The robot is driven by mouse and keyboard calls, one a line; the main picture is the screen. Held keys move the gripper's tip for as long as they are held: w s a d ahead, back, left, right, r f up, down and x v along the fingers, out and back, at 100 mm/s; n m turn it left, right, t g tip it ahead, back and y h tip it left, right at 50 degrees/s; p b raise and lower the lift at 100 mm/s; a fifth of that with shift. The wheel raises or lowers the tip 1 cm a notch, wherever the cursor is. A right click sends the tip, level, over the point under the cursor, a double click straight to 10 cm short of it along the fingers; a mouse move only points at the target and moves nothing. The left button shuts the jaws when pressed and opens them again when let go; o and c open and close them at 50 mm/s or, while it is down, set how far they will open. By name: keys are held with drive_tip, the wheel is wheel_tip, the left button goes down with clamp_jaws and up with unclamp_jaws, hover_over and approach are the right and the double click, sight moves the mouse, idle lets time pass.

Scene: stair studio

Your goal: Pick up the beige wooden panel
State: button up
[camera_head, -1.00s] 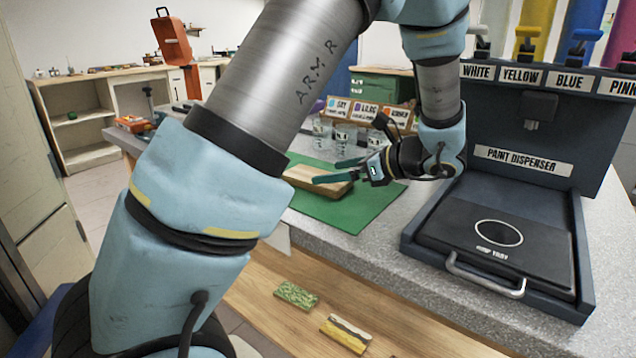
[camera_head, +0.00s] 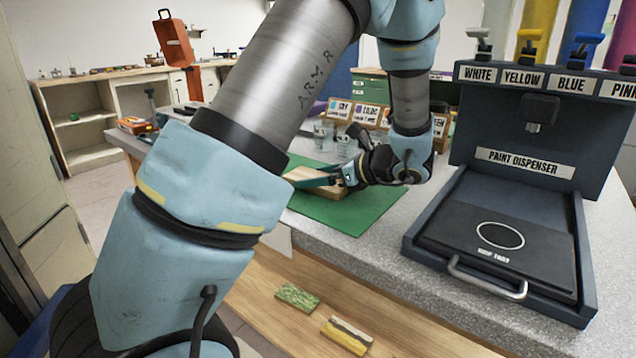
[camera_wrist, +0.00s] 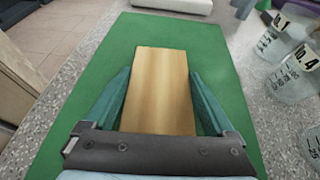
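The beige wooden panel (camera_wrist: 160,85) lies on the green mat (camera_wrist: 215,55) on the counter. In the head view the panel (camera_head: 328,189) is partly covered by my gripper (camera_head: 312,181). In the wrist view my gripper (camera_wrist: 161,98) is open, with one green finger on each side of the panel's near part. Narrow strips of green show between the fingers and the panel, so I see no firm grip. The panel's near end is hidden behind the gripper body.
Glass beakers (camera_wrist: 289,78) stand right of the mat in the wrist view. The paint dispenser (camera_head: 530,160) with its tray stands at the right of the counter (camera_head: 385,250). A small case (camera_head: 136,125) sits at the far left end.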

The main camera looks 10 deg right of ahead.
drive_tip(key=c, duration=0.7)
drive_tip(key=shift+r, duration=0.1)
